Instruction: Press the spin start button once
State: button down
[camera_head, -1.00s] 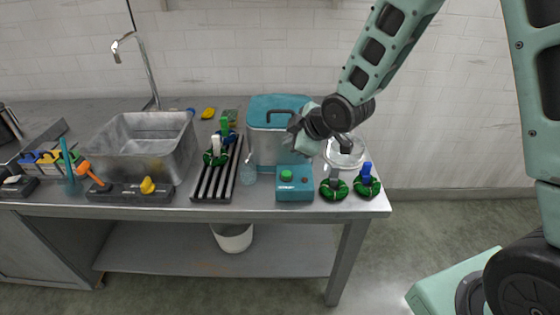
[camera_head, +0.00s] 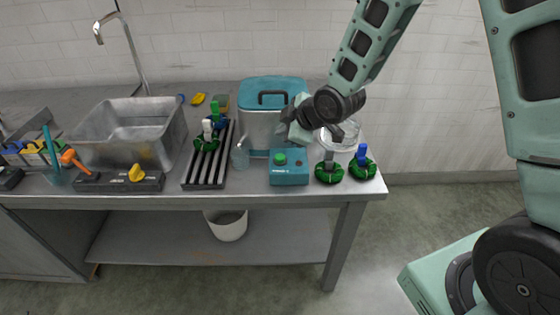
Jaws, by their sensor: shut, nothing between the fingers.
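The teal control box (camera_head: 289,176) stands near the front edge of the table, in front of a metal spinner pot with a teal lid (camera_head: 265,84). A green round button (camera_head: 280,159) sits on top of the box, to the left. My gripper (camera_head: 287,131) is shut and empty, just behind and above the box, in front of the pot's right side. It looks apart from the button. Its fingertips are small and partly lost against the pot, so their exact height over the button is hard to judge.
Two green skeins (camera_head: 328,173) on stands are right of the box, with a clear bowl (camera_head: 341,137) behind them. A glass jar (camera_head: 240,156) and a slatted rack (camera_head: 203,172) with skeins are to its left. A metal basin (camera_head: 130,140) is farther left.

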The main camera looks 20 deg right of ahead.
aim_at(283, 158)
jog(key=shift+f+b, duration=1.8)
jog(key=shift+f, duration=0.9)
jog(key=shift+f, duration=0.1)
jog(key=shift+f+b, duration=0.3)
jog(key=shift+b, duration=0.15)
jog(key=shift+f+b, duration=0.55)
dwell(0.6)
jog(key=shift+r+p, duration=0.7)
jog(key=shift+r, duration=0.3)
jog(key=shift+r+p, duration=1.9)
jog(key=shift+r, duration=0.65)
